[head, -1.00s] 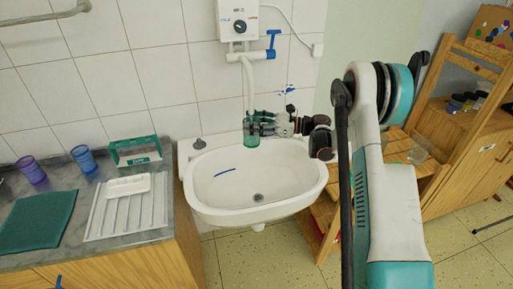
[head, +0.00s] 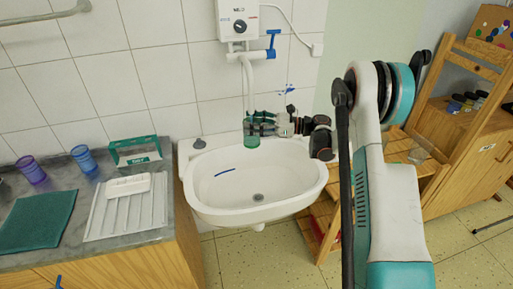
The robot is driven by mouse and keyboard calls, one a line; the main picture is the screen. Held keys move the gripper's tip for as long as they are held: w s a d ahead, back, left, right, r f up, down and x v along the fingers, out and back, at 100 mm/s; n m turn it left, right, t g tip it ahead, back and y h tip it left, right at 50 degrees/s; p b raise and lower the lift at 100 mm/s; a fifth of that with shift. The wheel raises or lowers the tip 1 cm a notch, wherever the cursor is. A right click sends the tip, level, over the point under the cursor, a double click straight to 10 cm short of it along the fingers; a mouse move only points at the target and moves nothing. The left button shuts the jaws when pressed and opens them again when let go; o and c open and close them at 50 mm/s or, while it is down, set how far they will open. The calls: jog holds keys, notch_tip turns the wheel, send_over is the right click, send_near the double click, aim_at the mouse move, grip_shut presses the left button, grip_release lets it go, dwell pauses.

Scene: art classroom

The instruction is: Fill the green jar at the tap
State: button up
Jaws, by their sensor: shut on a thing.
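The green jar (head: 251,141) is a small translucent green vessel, held upright above the back of the white sink (head: 215,207). My gripper (head: 255,127) reaches in from the right and is shut on the jar; its dark fingers cover the upper part. The tap's white spout (head: 248,82) hangs down from the wall heater, and its lower end is just above the jar's mouth. The blue tap handle (head: 272,42) is on the pipe under the heater (head: 238,18). Whether water runs or stands in the jar cannot be told.
A wooden shelf (head: 470,130) stands at right. The basin is clear except for a blue streak.

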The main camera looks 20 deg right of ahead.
jog(key=s+b, duration=0.1)
jog(key=s, duration=0.6)
jog(key=shift+b, duration=0.3)
jog(key=shift+s, duration=0.15)
dwell(0.4)
jog(key=s+b, duration=0.2)
jog(key=s, duration=0.4)
jog(key=shift+s, duration=0.4)
dwell(0.5)
